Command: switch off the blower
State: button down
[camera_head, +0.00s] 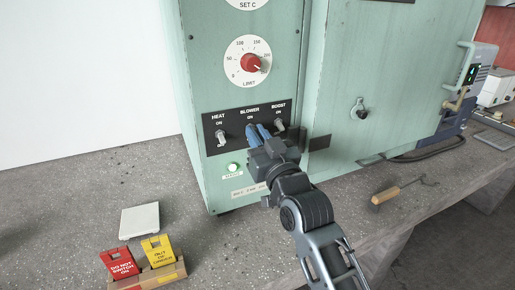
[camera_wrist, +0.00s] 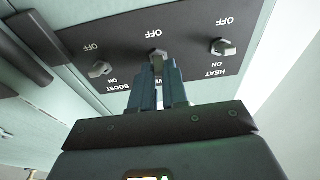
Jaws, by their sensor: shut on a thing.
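The blower switch (camera_wrist: 157,56) is the middle of three metal toggles on the black switch panel (camera_head: 207,128). The label BLOWER shows above it in the head view, where my fingers hide the toggle. My gripper (camera_head: 258,135) reaches the panel from the lower right. In the wrist view, which shows the panel upside down, my gripper's blue fingers (camera_wrist: 158,83) are shut on the blower toggle. The toggle's tip shows beyond the fingers; its exact tilt is unclear. The heat switch (camera_head: 221,138) and boost switch (camera_head: 280,125) stand apart on either side.
The green cabinet (camera_head: 200,60) carries a red limit knob (camera_head: 251,63) and a lit green lamp (camera_head: 233,167). A red tag (camera_head: 119,262) and yellow tag (camera_head: 159,251) stand in a wooden holder, near a white tile (camera_head: 140,219). A wooden-handled tool (camera_head: 386,195) lies right.

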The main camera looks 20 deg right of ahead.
notch_tip(320, 180, down, 3)
jog(key=t+b, duration=0.2)
jog(key=b, duration=0.6)
jog(key=t+b, duration=0.2)
jog(key=b, duration=0.7)
jog(key=shift+w+r+t, duration=0.15)
jog(key=shift+r+t, duration=0.05)
jog(key=shift+t, duration=0.1)
jog(key=b, duration=0.3)
jog(key=shift+t, duration=0.4)
jog(key=shift+w+r+t+b, duration=0.1)
jog(key=shift+t+b, duration=0.2)
jog(key=shift+b, duration=0.75)
jog(key=c, duration=1.1)
grip_release()
jog(key=shift+c, duration=0.2)
jog(key=v, duration=0.7)
jog(key=shift+s+f, duration=0.2)
jog(key=shift+s, duration=0.1)
